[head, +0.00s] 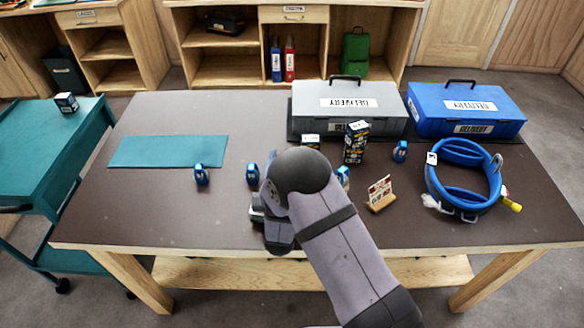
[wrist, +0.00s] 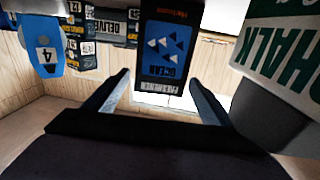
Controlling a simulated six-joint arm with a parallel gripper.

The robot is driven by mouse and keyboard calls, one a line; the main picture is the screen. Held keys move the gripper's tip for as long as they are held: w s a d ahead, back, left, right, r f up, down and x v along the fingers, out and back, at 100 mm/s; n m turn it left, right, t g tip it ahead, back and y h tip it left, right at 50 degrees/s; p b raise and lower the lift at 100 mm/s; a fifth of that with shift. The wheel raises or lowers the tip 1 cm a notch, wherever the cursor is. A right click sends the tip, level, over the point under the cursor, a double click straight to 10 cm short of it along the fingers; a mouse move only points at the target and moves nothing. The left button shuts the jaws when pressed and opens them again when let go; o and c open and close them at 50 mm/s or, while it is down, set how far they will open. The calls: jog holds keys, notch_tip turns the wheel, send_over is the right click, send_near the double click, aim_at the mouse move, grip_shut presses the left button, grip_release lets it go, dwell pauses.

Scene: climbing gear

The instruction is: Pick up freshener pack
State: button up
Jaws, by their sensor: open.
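The freshener pack (wrist: 165,42) is a dark upright box with a blue panel, dark triangles and the upside-down word OCEAN in the wrist view. My gripper (wrist: 159,78) is open, with one finger on each side of the pack's near end. A gap shows between the pack and each finger, and I cannot tell how deep the pack sits between them. In the head view my arm covers most of the gripper (head: 258,207), and I cannot make out the pack there.
A white and green CHALK pack (wrist: 285,55) stands close on the right in the wrist view. A blue piece marked 4 (wrist: 42,48) is at left. The table also holds a dark box (head: 356,142), grey case (head: 325,94), blue case (head: 440,98), and blue harness (head: 442,197). A teal mat (head: 167,151) lies left.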

jog(key=shift+w, duration=0.1)
jog(key=shift+w+d+p, duration=0.1)
jog(key=shift+w+p, duration=0.2)
jog(key=shift+w+d+f+p, duration=0.1)
jog(key=shift+w+p, duration=0.3)
jog(key=shift+w, duration=0.7)
jog(key=shift+w+d+f+p, duration=0.1)
jog(key=shift+w+p, duration=0.3)
jog(key=shift+w, duration=0.7)
jog(key=shift+c, duration=0.7)
jog(key=c, duration=1.1)
